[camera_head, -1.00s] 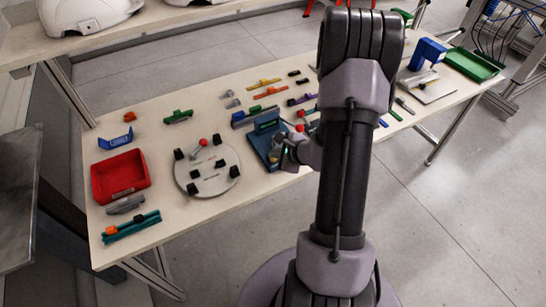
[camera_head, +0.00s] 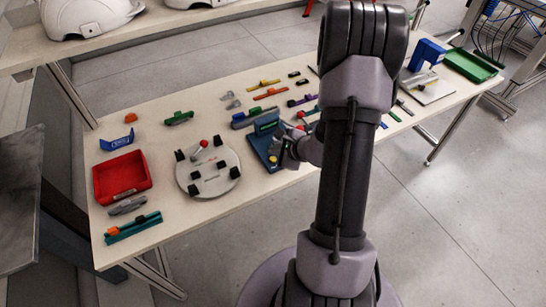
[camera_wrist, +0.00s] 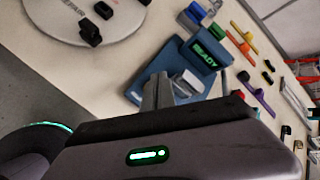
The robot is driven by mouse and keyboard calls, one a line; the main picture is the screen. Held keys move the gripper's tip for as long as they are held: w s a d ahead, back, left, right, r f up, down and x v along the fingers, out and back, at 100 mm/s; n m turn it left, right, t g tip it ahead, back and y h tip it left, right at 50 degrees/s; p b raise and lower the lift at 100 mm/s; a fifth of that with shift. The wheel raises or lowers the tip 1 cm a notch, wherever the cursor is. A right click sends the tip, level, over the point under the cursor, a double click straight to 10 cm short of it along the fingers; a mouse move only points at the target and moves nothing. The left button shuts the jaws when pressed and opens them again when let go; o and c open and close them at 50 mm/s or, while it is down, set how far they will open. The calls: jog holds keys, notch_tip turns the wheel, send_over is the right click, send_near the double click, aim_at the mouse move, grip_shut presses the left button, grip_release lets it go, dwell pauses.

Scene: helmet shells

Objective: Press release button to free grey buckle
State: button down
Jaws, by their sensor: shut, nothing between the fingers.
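The blue fixture (camera_head: 258,146) stands near the front edge of the table, with a raised panel at its back. In the wrist view this fixture (camera_wrist: 146,78) has a green "READY" display (camera_wrist: 207,56). A pale grey block (camera_wrist: 190,82) sits on it beside my fingers; I cannot tell if it is the grey buckle. My gripper (camera_wrist: 159,88) is shut and empty, over the fixture; contact cannot be judged. A small yellow spot (camera_head: 273,158) shows on the fixture near my gripper in the head view. I cannot clearly make out the release button.
A round grey plate (camera_head: 205,186) with black blocks and a red-knobbed lever is left of the fixture. A red bin (camera_head: 121,176), a grey part (camera_head: 127,206) and a teal holder (camera_head: 133,228) lie further left. Several coloured buckles lie behind the fixture.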

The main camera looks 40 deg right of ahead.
aim_at(275, 160)
jog(key=shift+r+p, duration=1.25)
jog(key=shift+r, duration=1.05)
